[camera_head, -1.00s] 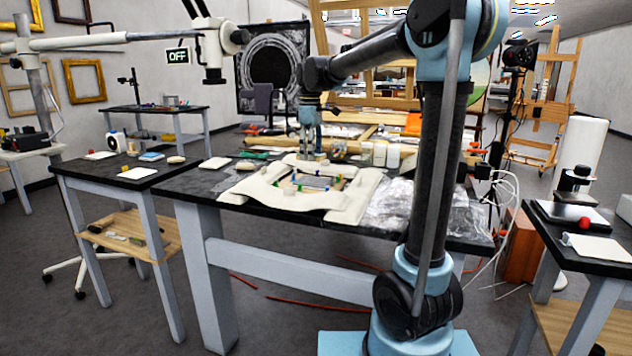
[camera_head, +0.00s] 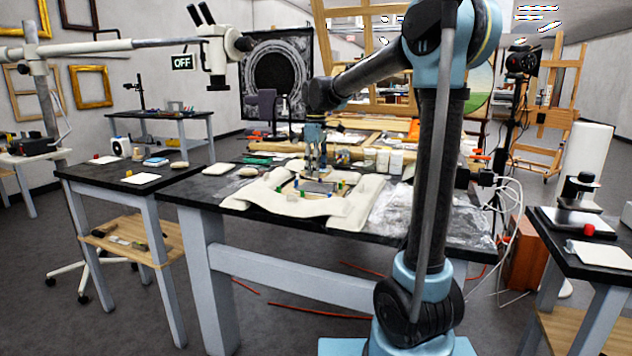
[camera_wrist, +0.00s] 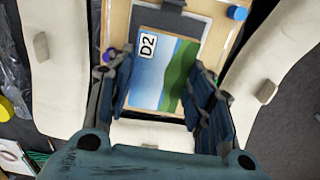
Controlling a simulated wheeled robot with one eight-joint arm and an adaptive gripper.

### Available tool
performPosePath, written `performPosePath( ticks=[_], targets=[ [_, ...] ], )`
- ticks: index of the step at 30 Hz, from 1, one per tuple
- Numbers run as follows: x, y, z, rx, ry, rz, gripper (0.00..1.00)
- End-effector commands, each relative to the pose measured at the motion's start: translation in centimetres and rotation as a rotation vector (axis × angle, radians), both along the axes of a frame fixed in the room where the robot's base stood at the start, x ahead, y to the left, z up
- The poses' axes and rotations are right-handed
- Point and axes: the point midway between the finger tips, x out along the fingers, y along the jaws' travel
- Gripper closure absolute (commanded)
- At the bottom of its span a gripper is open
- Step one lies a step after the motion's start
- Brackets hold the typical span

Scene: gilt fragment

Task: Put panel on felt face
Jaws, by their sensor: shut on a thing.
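The panel (camera_wrist: 160,66) is a flat painted piece, blue and green, with a white "D2" label. It lies within a wooden frame or board (camera_wrist: 118,25) in the wrist view. It also shows as a small grey sheet in the head view (camera_head: 320,187). My gripper (camera_wrist: 163,95) is down at the panel, with one finger at each side of it, shut on it. In the head view my gripper (camera_head: 317,174) points down at the panel. Cream padded cloth (camera_head: 345,208) surrounds the frame. I cannot tell which surface is the felt face.
Small coloured pegs or clips stand around the frame, one blue (camera_wrist: 237,12). Small grey blocks rest on the cream cloth. Crumpled clear plastic (camera_head: 385,215) lies to the right. Jars (camera_head: 382,160) stand behind. A side table (camera_head: 130,178) stands at left, another at right.

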Motion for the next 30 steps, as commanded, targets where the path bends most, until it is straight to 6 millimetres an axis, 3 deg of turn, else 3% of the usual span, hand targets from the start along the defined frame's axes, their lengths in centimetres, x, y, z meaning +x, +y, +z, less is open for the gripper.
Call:
performPosePath(
  ticks=[11, 22, 23, 25, 30],
  targets=[
    [0.0, 0.0, -4.0, 0.000, 0.000, 0.001, 0.76],
    [0.0, 0.1, -4.4, 0.000, 0.000, 0.001, 0.76],
    [0.0, 0.1, -4.4, 0.000, 0.000, 0.001, 0.48],
    [0.0, 0.1, -4.4, 0.000, 0.000, 0.001, 0.32],
    [0.0, 0.1, -4.4, 0.000, 0.000, 0.002, 0.32]
  ],
)
